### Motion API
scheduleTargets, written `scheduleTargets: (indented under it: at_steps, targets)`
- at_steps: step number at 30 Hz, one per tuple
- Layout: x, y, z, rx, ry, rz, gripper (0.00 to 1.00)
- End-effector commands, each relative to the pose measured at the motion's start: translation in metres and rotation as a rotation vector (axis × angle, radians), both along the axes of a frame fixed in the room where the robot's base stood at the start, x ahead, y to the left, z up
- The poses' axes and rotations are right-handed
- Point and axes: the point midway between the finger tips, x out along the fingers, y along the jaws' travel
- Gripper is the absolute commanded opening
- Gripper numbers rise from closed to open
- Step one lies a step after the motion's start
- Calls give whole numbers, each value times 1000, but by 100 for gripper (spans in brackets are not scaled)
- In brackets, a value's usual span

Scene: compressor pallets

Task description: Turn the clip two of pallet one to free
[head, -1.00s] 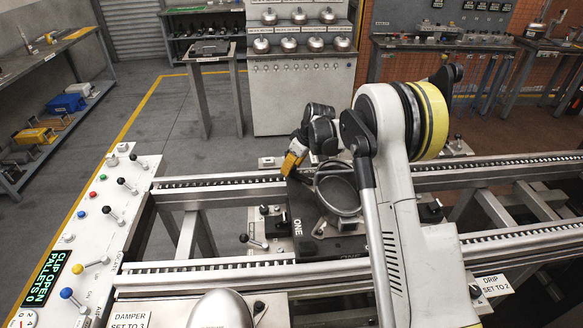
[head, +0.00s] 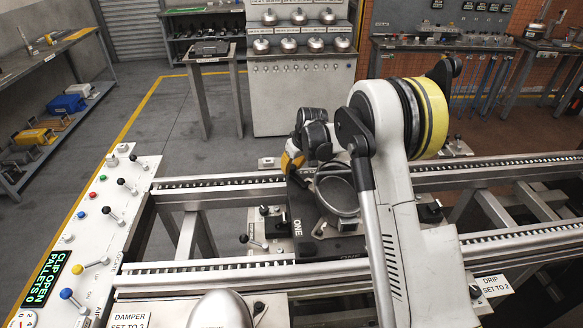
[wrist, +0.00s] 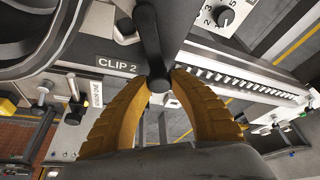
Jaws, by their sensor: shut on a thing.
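Pallet one (head: 297,226), a dark plate marked ONE with a round metal ring (head: 338,192) on it, sits between the conveyor rails in the head view. In the wrist view the CLIP 2 label (wrist: 117,63) is beside a black clip lever (wrist: 149,35) with a rounded end. My gripper (wrist: 160,84) has its yellow fingers shut on the lever's end. In the head view my gripper (head: 291,161) is at the pallet's far left corner, where my wrist partly hides it and the clip is not clear.
A control panel (head: 105,205) with coloured knobs and a display reading CLIP OPEN PALLETS 0 (head: 48,279) stands at left. The near rail (head: 210,276) and far rail (head: 225,183) flank the pallet. A numbered dial (wrist: 224,16) is close to the clip in the wrist view.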

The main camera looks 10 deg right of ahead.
Motion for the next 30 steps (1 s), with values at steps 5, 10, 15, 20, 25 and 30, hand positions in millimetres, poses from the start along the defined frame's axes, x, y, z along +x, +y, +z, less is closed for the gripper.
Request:
scheduleTargets:
  at_steps: [5, 10, 15, 20, 25, 30]
  targets:
    - [-1, 1, -1, 0, 1, -152, 0]
    - [-1, 1, -1, 0, 2, -288, 0]
    - [-1, 0, -1, 0, 3, -397, 0]
    - [-1, 0, -1, 0, 3, -469, 0]
    - [-1, -1, -1, 0, 3, -512, 0]
    - [-1, -1, -1, 1, 3, -528, 0]
